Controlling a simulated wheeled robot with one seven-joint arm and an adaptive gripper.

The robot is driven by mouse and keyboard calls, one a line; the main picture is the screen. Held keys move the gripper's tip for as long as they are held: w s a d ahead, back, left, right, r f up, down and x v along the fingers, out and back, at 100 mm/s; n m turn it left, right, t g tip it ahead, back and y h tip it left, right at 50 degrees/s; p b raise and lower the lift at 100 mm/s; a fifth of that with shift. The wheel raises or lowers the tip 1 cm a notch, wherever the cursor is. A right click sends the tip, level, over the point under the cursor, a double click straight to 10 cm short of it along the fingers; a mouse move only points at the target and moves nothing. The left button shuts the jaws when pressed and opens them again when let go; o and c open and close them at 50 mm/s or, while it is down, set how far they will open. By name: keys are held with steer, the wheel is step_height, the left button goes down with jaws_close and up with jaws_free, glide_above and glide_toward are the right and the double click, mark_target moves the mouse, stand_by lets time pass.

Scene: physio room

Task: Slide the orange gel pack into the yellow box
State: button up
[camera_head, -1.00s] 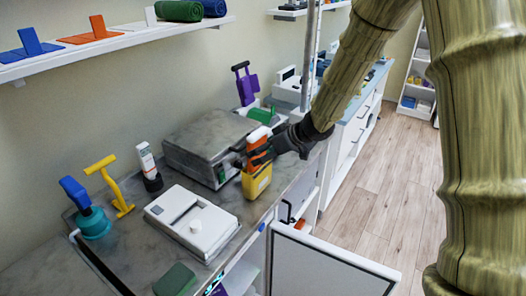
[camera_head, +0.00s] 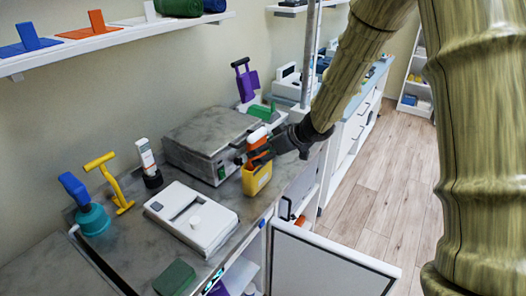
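The yellow box (camera_head: 257,181) stands on the grey counter, in front of the grey metal unit. The orange gel pack (camera_head: 258,148), with a white top, is upright at the box, its lower part hidden behind the box's front wall. My dark gripper (camera_head: 262,151) reaches in from the right at the pack's height. Its fingers appear to be around the pack, but the small view hides the exact contact. I cannot tell how deep the pack sits in the box.
A grey metal unit (camera_head: 208,142) stands behind the box. A white device (camera_head: 191,217) lies to its left. A yellow T-handled tool (camera_head: 110,182), a blue-and-teal tool (camera_head: 89,206) and a white tube (camera_head: 148,163) stand further left. A white door (camera_head: 322,262) stands open below the counter.

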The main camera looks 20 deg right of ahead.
mark_target(256, 132)
steer(key=shift+f, duration=0.1)
steer(key=o, duration=1.5)
steer(key=shift+r+p, duration=4.55)
steer(key=shift+p, duration=1.05)
steer(key=shift+f, duration=0.1)
